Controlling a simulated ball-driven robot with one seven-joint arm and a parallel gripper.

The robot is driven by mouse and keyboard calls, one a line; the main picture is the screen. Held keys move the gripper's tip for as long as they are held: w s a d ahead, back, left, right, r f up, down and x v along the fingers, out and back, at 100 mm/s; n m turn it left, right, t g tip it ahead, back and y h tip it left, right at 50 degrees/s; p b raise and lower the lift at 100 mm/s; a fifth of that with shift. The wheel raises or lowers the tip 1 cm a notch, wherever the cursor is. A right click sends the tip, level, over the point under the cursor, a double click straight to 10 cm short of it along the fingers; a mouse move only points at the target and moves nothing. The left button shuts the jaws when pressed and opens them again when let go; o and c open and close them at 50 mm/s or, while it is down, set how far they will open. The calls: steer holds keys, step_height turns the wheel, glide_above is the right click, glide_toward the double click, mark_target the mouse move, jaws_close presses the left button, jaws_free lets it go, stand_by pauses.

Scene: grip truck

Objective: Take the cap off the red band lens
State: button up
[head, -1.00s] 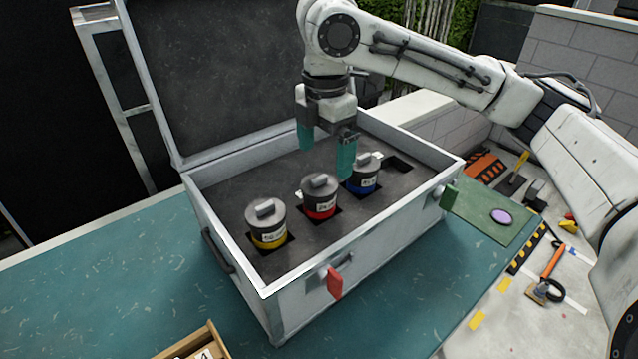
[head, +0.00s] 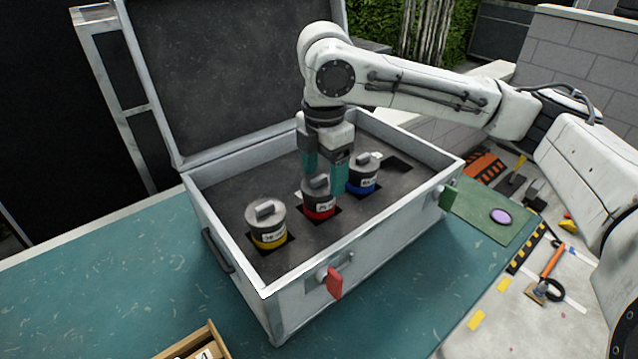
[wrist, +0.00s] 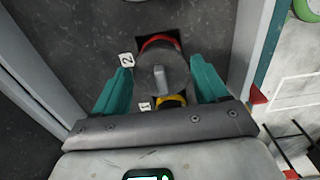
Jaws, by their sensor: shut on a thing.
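The red band lens (head: 320,211) stands upright in the middle slot of the open case, with its grey cap (head: 315,188) on top. The cap's raised tab (wrist: 160,80) shows between my fingers in the wrist view, with the red band (wrist: 160,41) behind it. My gripper (head: 325,172) points down over this lens. Its teal fingers are shut on the cap, one on each side. The finger on the right hides part of the lens in the head view.
The yellow band lens (head: 268,240) and blue band lens (head: 362,187) stand close on either side, both capped. The case wall (head: 370,250) and raised lid (head: 235,70) surround the slots. Teal tabletop (head: 110,265) is clear at left. A green board (head: 480,225) holds a purple disc.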

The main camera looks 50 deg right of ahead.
steer(key=c, duration=0.3)
steer(key=shift+r, duration=0.15)
